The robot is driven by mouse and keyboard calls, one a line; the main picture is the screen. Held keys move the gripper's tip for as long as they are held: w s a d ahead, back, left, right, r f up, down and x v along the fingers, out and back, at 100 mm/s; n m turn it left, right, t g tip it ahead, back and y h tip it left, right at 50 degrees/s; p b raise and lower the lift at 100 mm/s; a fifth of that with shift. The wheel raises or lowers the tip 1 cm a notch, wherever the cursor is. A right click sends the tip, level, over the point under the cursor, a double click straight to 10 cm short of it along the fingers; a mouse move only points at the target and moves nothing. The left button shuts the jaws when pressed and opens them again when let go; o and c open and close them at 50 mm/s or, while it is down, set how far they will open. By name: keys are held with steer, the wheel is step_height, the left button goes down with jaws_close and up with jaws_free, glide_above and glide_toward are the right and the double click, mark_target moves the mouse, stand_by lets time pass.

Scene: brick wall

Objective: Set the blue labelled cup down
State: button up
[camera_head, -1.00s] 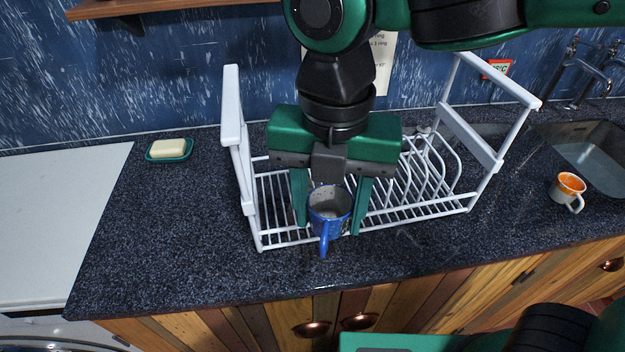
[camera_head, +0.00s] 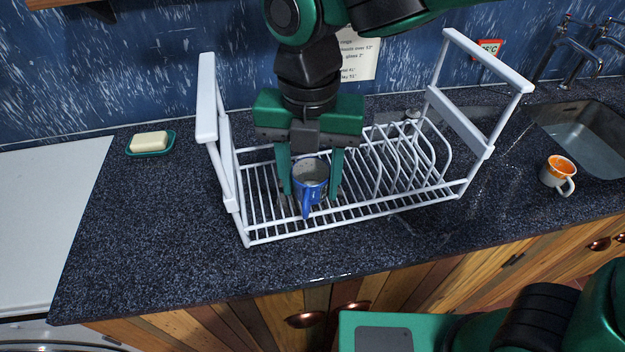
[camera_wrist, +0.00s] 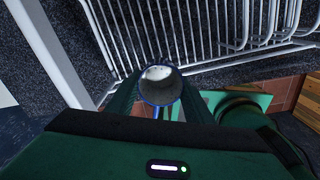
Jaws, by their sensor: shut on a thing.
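The blue cup (camera_head: 308,186) is upright between the two green fingers of my gripper (camera_head: 310,178), with its handle toward the front. Its grey inside shows from above, and its label cannot be made out. My gripper is shut on the cup, over the left part of the white dish rack (camera_head: 350,215). In the wrist view the cup (camera_wrist: 160,86) sits between the fingertips (camera_wrist: 160,95), with rack wires beyond it. Whether the cup's base touches the rack is hidden.
A white and orange mug (camera_head: 556,172) stands on the counter (camera_head: 150,235) at the right, near the sink (camera_head: 590,135). Soap in a green dish (camera_head: 150,150) lies at the left. The rack has tall end frames (camera_head: 207,100) and upright plate wires (camera_head: 415,155).

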mark_target(307, 170)
steer(key=w+f, duration=0.2)
steer(key=w, duration=0.1)
steer(key=w+a+f, duration=0.1)
steer(key=w, duration=0.1)
steer(key=shift+w+f, duration=0.2)
steer(key=shift+f, duration=1.95)
steer(key=shift+f, duration=0.15)
steer(key=o, duration=1.1)
steer(key=shift+o, duration=0.2)
step_height(307, 170, up, 12)
